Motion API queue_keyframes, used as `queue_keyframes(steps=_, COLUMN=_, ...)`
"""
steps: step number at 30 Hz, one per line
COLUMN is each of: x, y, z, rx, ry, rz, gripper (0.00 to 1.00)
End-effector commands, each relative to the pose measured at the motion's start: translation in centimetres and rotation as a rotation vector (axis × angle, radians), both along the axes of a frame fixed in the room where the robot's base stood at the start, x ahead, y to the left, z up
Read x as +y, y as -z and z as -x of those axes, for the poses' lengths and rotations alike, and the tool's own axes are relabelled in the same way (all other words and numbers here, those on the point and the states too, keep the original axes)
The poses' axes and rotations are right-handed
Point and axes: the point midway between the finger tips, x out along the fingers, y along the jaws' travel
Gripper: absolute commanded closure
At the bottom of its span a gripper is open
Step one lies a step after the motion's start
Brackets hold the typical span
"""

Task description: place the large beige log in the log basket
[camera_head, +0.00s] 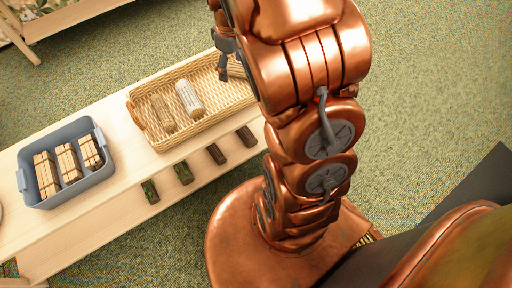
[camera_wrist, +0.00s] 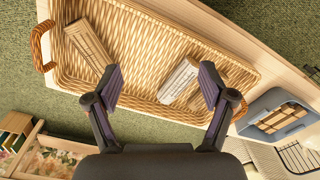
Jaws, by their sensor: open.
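The log basket (camera_head: 219,107) is a wicker tray with handles, also seen in the wrist view (camera_wrist: 135,45). A whitish log (camera_head: 190,98) and a tan log (camera_head: 163,112) lie inside near the other end. The whitish log (camera_wrist: 178,80) shows beside a finger in the wrist view. My gripper (camera_wrist: 161,83) is open above the basket, its jaws empty between the logs. I take the log by the handle as the large beige one.
A blue-grey bin (camera_head: 79,197) with several strapped wood bundles stands left of the basket on a pale wooden bench (camera_head: 20,165). Several small dark blocks, some green-topped, like this one (camera_head: 183,173), line the bench's front. Green carpet surrounds it.

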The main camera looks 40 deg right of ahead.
Motion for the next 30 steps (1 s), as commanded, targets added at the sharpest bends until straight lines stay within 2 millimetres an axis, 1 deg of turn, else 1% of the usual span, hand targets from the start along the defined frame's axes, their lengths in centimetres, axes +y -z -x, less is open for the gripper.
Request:
queue_keyframes(steps=1, x=1.6, y=-0.8, z=1.6, rx=0.018, ry=0.024, rz=-0.008, gripper=0.18)
queue_keyframes(steps=5, x=4.8, y=-2.2, z=5.6, rx=0.073, ry=0.097, rz=-0.023, gripper=0.18)
queue_keyframes(steps=6, x=5.8, y=-2.5, z=7.1, rx=0.094, ry=0.120, rz=-0.028, gripper=0.18)
queue_keyframes(steps=8, x=7.1, y=-3.1, z=9.0, rx=0.118, ry=0.150, rz=-0.029, gripper=0.18)
queue_keyframes(steps=11, x=9.1, y=-3.8, z=12.6, rx=0.166, ry=0.201, rz=-0.027, gripper=0.18)
queue_keyframes(steps=12, x=9.8, y=-4.0, z=14.1, rx=0.188, ry=0.220, rz=-0.024, gripper=0.18)
queue_keyframes(steps=14, x=10.8, y=-4.4, z=16.2, rx=0.211, ry=0.246, rz=-0.018, gripper=0.18)
queue_keyframes(steps=15, x=11.3, y=-4.6, z=17.6, rx=0.229, ry=0.264, rz=-0.012, gripper=0.18)
queue_keyframes(steps=18, x=12.4, y=-5.0, z=21.3, rx=0.275, ry=0.302, rz=0.010, gripper=0.18)
queue_keyframes(steps=21, x=13.1, y=-5.1, z=24.0, rx=0.307, ry=0.333, rz=0.033, gripper=0.18)
queue_keyframes(steps=24, x=13.4, y=-5.2, z=26.2, rx=0.331, ry=0.355, rz=0.053, gripper=0.18)
queue_keyframes(steps=25, x=13.4, y=-5.2, z=26.6, rx=0.336, ry=0.361, rz=0.057, gripper=0.18)
queue_keyframes(steps=27, x=13.4, y=-5.2, z=27.3, rx=0.344, ry=0.369, rz=0.066, gripper=0.18)
queue_keyframes(steps=30, x=13.3, y=-5.2, z=27.6, rx=0.349, ry=0.375, rz=0.072, gripper=0.18)
